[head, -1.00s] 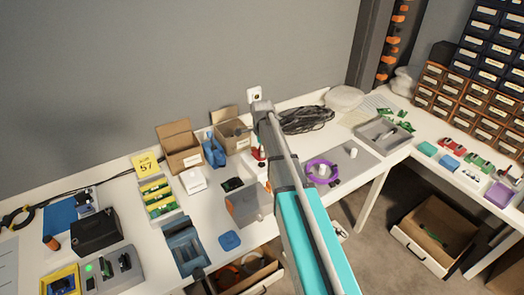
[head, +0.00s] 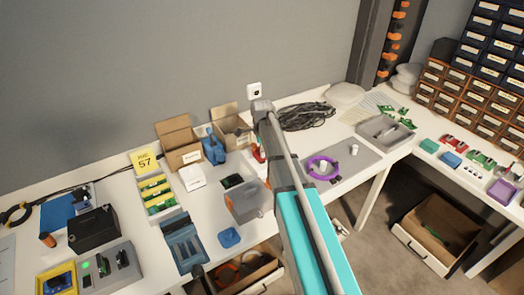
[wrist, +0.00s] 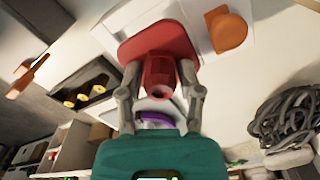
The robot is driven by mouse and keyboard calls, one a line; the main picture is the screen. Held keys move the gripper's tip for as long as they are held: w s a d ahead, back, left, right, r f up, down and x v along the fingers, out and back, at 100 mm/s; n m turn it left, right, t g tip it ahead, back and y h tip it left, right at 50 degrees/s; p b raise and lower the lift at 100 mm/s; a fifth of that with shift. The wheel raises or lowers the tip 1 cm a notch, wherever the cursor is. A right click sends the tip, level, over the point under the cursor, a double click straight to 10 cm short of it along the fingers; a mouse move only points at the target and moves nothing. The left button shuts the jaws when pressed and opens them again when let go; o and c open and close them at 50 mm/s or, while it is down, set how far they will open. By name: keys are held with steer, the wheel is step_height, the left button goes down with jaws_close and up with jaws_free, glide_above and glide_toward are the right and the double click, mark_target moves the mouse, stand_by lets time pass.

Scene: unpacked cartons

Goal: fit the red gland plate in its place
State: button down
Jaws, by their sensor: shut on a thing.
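The red gland plate (wrist: 158,42) fills the top middle of the wrist view, a flat rounded plate with a hollow hexagonal stub. My gripper (wrist: 160,85) is shut on that stub, one finger on each side. A pale panel (wrist: 196,12) with an orange knob (wrist: 226,32) lies just beyond the plate; I cannot tell if the plate touches it. In the head view a bit of red (head: 260,153) shows beside my arm, which hides the gripper. A grey box with an orange part (head: 243,203) stands left of my arm.
A coil of black cable (head: 305,117) lies at the back; it also shows in the wrist view (wrist: 285,122). Open cartons (head: 178,147) and a blue holder (head: 183,245) stand to the left. A grey mat (head: 345,165) with a purple ring (head: 322,167) lies to the right.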

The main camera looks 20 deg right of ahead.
steer(key=shift+f+b, duration=1.55)
steer(key=shift+f, duration=0.1)
steer(key=shift+c, duration=0.9)
jaws_free()
steer(key=shift+r, duration=0.3)
step_height(320, 180, up, 10)
steer(key=p, duration=1)
steer(key=shift+f, duration=0.2)
steer(key=s+a+f+b, duration=0.1)
steer(key=s+a, duration=1.7)
steer(key=s, duration=0.5)
steer(key=shift+a+f, duration=0.2)
steer(key=shift+a, duration=0.15)
steer(key=shift+w, duration=0.1)
